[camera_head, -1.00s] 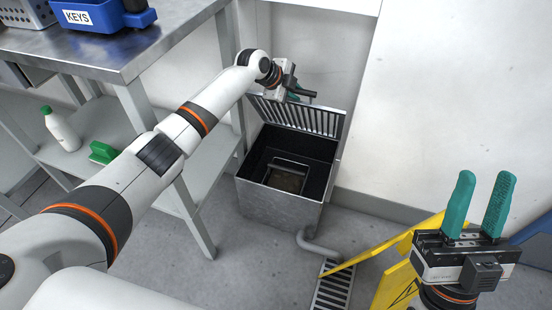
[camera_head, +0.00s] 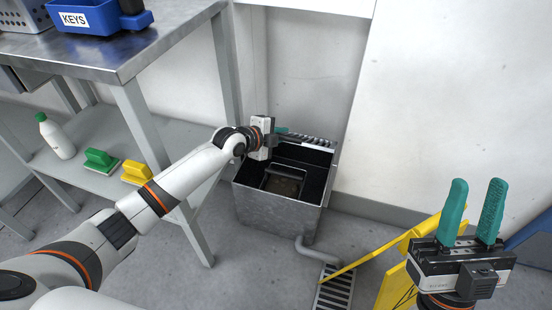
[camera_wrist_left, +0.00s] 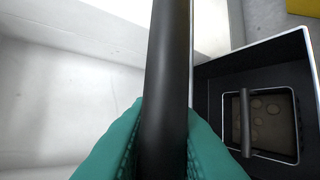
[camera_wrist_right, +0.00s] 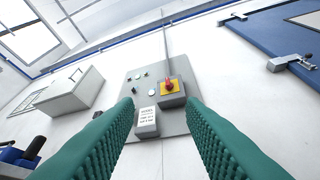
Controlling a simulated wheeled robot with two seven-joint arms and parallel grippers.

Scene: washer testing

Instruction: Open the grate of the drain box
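The drain box (camera_head: 270,207) is a grey metal box on the floor against the wall. Its dark inside is uncovered and a framed basket (camera_head: 283,181) shows in it, also in the left wrist view (camera_wrist_left: 265,125). The slatted grate (camera_head: 318,143) is a thin foreshortened strip at the box's back edge, folded well back; my arm hides part of it. My left gripper (camera_head: 283,136) is at the back left of the box. In the left wrist view its teal fingers close on a black bar handle (camera_wrist_left: 166,80). My right gripper (camera_head: 474,215) is raised, open and empty.
A metal table (camera_head: 140,50) with a blue KEYS bin (camera_head: 98,17) stands at left; its lower shelf holds a bottle (camera_head: 57,135) and brushes (camera_head: 100,160). A yellow sign (camera_head: 395,262) stands by the floor drain (camera_head: 334,288). The wall is close behind the box.

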